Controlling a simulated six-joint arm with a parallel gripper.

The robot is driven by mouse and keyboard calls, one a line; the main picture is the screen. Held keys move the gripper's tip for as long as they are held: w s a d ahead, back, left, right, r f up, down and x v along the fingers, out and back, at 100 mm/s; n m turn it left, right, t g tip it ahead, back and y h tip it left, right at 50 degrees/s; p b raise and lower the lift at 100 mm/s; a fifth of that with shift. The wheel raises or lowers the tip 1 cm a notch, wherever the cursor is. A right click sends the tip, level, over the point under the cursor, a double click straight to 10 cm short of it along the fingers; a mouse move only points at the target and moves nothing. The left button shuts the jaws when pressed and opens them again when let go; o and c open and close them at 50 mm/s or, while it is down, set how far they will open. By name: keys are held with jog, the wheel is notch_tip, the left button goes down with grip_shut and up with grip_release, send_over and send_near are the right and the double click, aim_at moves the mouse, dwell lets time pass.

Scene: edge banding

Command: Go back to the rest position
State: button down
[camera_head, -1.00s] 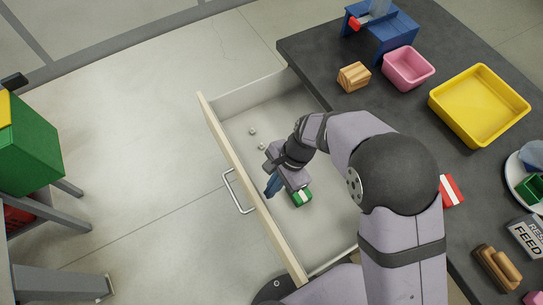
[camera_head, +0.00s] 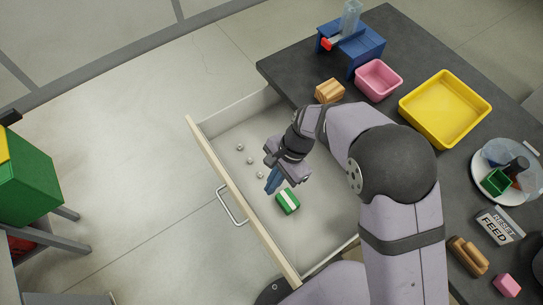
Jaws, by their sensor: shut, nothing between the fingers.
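My gripper (camera_head: 273,183) hangs over the open drawer (camera_head: 233,213), pointing down, with its blue fingertips shut and empty. A green block with a white stripe (camera_head: 288,201) lies in the drawer just below and to the right of the fingertips, apart from them in the picture. Several small pale round bits (camera_head: 250,161) lie on the drawer floor to the left of my gripper. My arm hides part of the drawer's right side and part of the dark bench.
On the dark bench (camera_head: 395,107) stand a blue fixture (camera_head: 360,52), a wooden block (camera_head: 329,90), a pink bin (camera_head: 379,80), a yellow tray (camera_head: 445,108), a RESET/FEED panel (camera_head: 499,226) and a round plate (camera_head: 513,199). The drawer's metal handle (camera_head: 229,207) faces open floor.

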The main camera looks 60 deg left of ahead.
jog(key=d+f+n+t+h, duration=0.1)
jog(key=d+f+n+h, duration=0.15)
jog(key=d+n, duration=1.05)
jog(key=w+d+r+m+t, duration=0.1)
jog(key=w+d+r+m, duration=0.3)
jog(key=d, duration=0.6)
jog(key=w+d+r+m+t+y, duration=0.1)
jog(key=w+d+r+m, duration=0.3)
jog(key=d, duration=0.5)
jog(key=w+d+r+m+t+y, duration=0.1)
jog(key=w+d+r+m, duration=0.4)
jog(key=d, duration=0.5)
jog(key=shift+w+d+r, duration=0.3)
jog(key=shift+w+r, duration=0.6)
jog(key=shift+r, duration=0.05)
